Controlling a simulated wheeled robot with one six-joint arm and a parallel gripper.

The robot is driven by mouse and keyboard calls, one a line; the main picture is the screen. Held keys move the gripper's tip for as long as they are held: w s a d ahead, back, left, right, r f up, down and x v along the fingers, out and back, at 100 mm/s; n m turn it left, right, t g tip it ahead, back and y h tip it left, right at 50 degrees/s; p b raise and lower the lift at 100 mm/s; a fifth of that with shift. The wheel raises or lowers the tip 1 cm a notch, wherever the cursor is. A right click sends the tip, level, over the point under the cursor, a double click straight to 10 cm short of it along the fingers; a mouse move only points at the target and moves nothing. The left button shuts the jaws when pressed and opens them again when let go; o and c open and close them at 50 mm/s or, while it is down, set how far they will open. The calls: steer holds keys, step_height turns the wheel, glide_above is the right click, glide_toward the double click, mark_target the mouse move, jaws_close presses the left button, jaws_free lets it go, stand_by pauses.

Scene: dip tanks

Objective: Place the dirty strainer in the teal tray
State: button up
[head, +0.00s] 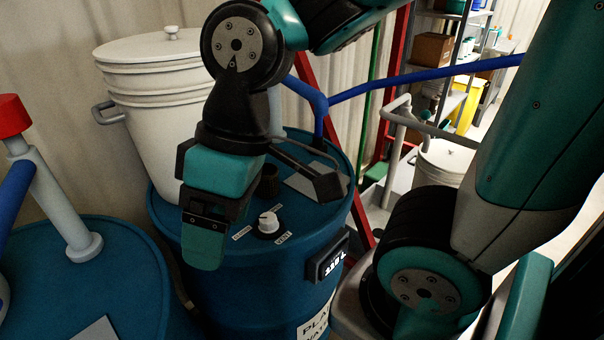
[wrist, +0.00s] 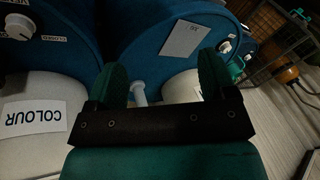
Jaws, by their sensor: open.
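My gripper (head: 204,258) hangs in front of the blue tank in the head view, near the tank's dial, with its jaw end pointing down. In the wrist view its two teal fingers stand wide apart, with nothing held between them (wrist: 160,68). I cannot make out a dirty strainer in either view. I cannot make out a teal tray either.
A blue tank (head: 215,285) with a white dial (head: 268,222) stands close by my gripper. A white lidded pot (head: 155,100) is behind it. Another blue tank (head: 90,265) is left. The wrist view shows a container labelled COLOUR (wrist: 40,118) and a wire rack (wrist: 262,50).

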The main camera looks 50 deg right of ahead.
steer(key=shift+t, duration=0.7)
steer(key=w+d, duration=0.3)
steer(key=w+d+b, duration=0.1)
steer(key=w+d, duration=0.2)
steer(key=w, duration=0.1)
steer(key=w+d, duration=0.3)
steer(key=w, duration=0.1)
steer(key=shift+w+d+f, duration=0.1)
steer(key=shift+w+d, duration=0.05)
steer(key=shift+d, duration=0.25)
steer(key=n+b, duration=0.1)
glide_above(263, 178)
steer(key=s+a, duration=0.2)
steer(key=s, duration=0.1)
steer(key=w+d+f+n+t, duration=0.1)
steer(key=d+t, duration=0.1)
steer(key=d, duration=0.6)
steer(key=shift+g+h, duration=0.3)
steer(key=shift+h, duration=0.2)
steer(key=p+x, duration=0.1)
steer(key=x, duration=1)
steer(key=shift+d+f+p, duration=0.1)
steer(key=shift+f+p, duration=0.1)
steer(key=shift+p, duration=0.1)
steer(key=shift+p+x, duration=1)
steer(key=shift+x, duration=2.05)
steer(key=shift+s, duration=0.2)
steer(key=c, duration=1.1)
